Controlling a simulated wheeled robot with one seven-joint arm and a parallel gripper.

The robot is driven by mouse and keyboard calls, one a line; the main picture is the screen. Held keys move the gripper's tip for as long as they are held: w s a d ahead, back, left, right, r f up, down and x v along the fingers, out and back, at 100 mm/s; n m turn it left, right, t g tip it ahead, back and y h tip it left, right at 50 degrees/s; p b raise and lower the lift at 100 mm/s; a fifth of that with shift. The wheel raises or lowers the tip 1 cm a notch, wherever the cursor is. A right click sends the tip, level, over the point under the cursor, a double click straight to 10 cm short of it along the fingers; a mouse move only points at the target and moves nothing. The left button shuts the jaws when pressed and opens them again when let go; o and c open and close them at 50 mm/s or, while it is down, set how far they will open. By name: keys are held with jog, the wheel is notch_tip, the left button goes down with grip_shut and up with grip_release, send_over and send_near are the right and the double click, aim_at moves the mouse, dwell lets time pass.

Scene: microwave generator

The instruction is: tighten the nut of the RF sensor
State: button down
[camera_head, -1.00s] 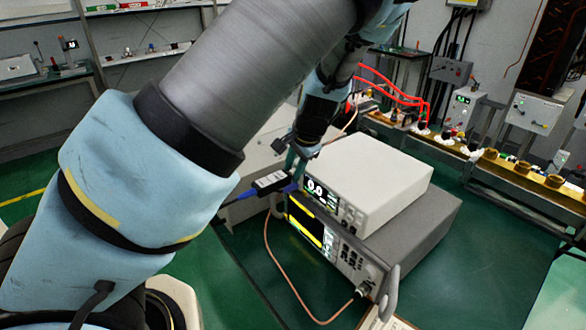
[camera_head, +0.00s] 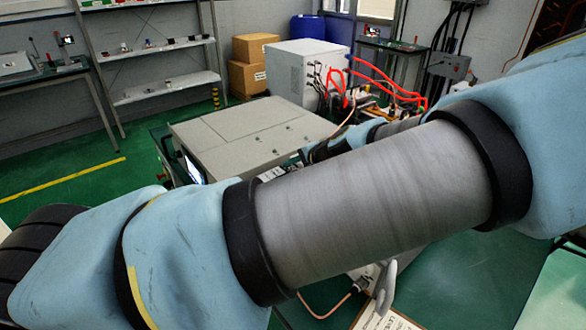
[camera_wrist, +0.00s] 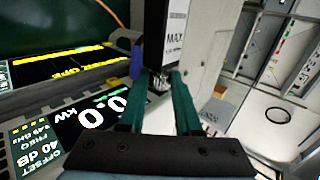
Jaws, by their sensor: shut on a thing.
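In the wrist view, the RF sensor (camera_wrist: 176,28) is a black body with a white label reading MAX, just beyond my fingertips. Its small metallic nut (camera_wrist: 157,84) sits between the two teal fingers of my gripper (camera_wrist: 160,78), which is shut on it. The power meter (camera_wrist: 98,112) with a lit 0.0 kW display lies directly left of the fingers. The threads and the mating port are too small to make out. In the head view, my arm hides the sensor, the nut and my fingertips.
A large grey-beige cabinet (camera_head: 250,135) stands behind my arm. A copper cable (camera_head: 325,312) runs at the front. Red cables (camera_head: 385,80) and a white box (camera_head: 300,70) are farther back.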

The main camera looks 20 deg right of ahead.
dwell(0.3)
jog(key=c, duration=0.6)
grip_release()
jog(key=v, duration=1)
jog(key=shift+s+r, duration=0.25)
jog(key=shift+d, duration=0.1)
